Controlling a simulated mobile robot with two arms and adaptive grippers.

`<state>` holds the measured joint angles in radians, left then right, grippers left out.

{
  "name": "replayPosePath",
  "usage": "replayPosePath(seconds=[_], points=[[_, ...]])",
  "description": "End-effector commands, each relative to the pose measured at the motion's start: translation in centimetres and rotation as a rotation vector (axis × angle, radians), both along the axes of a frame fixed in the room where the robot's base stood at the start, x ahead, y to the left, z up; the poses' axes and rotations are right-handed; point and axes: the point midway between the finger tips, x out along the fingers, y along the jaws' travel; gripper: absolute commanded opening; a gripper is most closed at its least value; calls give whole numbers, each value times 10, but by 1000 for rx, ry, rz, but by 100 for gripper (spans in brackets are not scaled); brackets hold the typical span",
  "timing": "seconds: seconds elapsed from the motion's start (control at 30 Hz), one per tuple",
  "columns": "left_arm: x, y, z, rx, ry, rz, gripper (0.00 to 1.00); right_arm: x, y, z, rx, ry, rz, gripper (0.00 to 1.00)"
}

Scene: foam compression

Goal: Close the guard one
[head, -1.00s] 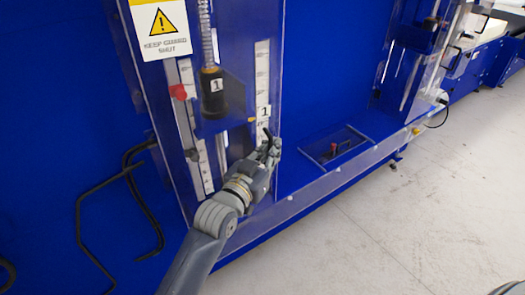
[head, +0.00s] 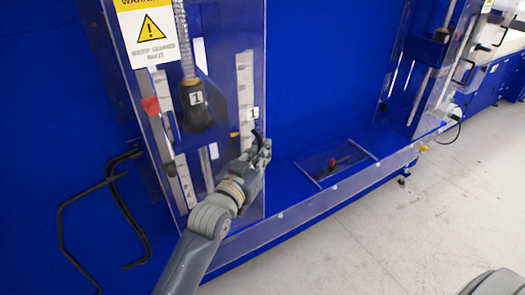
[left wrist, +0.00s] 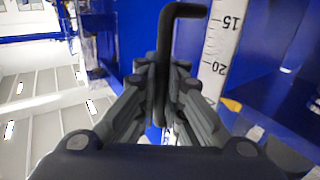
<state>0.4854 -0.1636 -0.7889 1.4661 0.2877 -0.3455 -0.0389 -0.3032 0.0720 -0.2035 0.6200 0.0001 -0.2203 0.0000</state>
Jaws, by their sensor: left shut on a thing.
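Guard one is a clear panel (head: 226,60) on the blue machine, with a yellow and white "keep guard shut" sign at its upper left. Its black bent handle (head: 258,137) is at the panel's right edge, beside a "1" label. My left gripper (head: 262,152) is shut on this handle. In the left wrist view the dark handle (left wrist: 166,60) rises between the closed fingers (left wrist: 164,95), with its top bent to the right. How far the guard stands open I cannot tell. My right gripper is not in view.
Behind the panel are a black weight (head: 195,105), a red knob (head: 151,105) and a scale (head: 245,90). A clear-walled bay (head: 335,160) lies to the right, then another station (head: 425,60). Black bent bars (head: 100,190) are at left. The pale floor (head: 400,220) at right is clear.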

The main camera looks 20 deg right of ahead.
Motion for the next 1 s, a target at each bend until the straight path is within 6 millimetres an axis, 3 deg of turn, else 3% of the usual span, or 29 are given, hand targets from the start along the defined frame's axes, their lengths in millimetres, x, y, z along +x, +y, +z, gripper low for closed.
replayPosePath(seconds=[0.03,0.1,0.67,1.0], points=[[1,2,1,0,-1,3,0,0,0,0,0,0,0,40],[2,2,1,0,-1,4,17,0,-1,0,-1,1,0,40],[-2,5,0,-1,-1,2,17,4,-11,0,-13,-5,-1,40],[-37,47,-1,-1,1,3,17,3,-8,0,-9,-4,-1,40]])
